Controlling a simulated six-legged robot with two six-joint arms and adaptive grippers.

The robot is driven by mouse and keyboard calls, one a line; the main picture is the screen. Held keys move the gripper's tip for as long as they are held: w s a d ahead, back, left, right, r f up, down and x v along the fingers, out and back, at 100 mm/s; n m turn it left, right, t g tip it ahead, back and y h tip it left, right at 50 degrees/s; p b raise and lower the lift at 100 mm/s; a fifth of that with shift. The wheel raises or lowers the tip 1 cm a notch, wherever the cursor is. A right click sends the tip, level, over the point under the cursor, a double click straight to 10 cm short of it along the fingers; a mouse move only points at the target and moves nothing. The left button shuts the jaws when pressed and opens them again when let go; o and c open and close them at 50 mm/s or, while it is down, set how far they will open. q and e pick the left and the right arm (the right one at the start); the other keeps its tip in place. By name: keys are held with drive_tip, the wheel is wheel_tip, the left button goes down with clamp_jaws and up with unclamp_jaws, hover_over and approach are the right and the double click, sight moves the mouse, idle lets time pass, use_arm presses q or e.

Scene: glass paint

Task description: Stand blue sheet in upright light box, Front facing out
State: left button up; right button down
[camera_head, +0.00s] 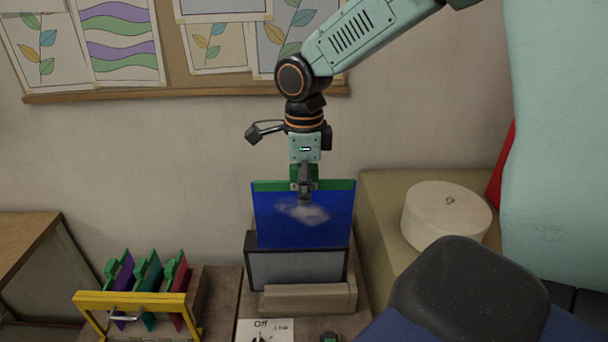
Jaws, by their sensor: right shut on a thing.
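The blue sheet (275,220) is upright, with a green strip (337,185) along its top edge and a whitish cloudy patch on its face. My right gripper (304,190) is shut on the sheet's top edge from above. The upright light box (298,269) has a dark frame and a grey panel. It stands on a beige base, directly below the sheet. The sheet's lower edge meets the top of the box's frame in the picture; I cannot tell whether it is inside the box or behind the frame. My left gripper is not in view.
A yellow-handled rack (130,298) at lower left holds purple, teal and red sheets with green tops. A paper marked "Off" and "Low" (265,331) lies in front of the box. A round white object (446,214) sits to the right. The wall is behind.

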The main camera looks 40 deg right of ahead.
sight(305, 248)
wheel_tip(305, 248, down, 14)
drive_tip(key=b, duration=1)
drive_tip(key=shift+d+f, duration=0.15)
drive_tip(key=shift+f, duration=0.05)
drive_tip(key=shift+s+f+b, duration=0.15)
drive_tip(key=shift+f+b, duration=0.35)
drive_tip(key=shift+f, duration=0.15)
drive_tip(key=shift+s+a+f+b, duration=0.2)
drive_tip(key=shift+s+f+b, duration=0.15)
drive_tip(key=shift+f, duration=0.4)
drive_tip(key=shift+w+f, duration=0.15)
drive_tip(key=shift+w, duration=0.2)
drive_tip(key=shift+s+d, duration=0.1)
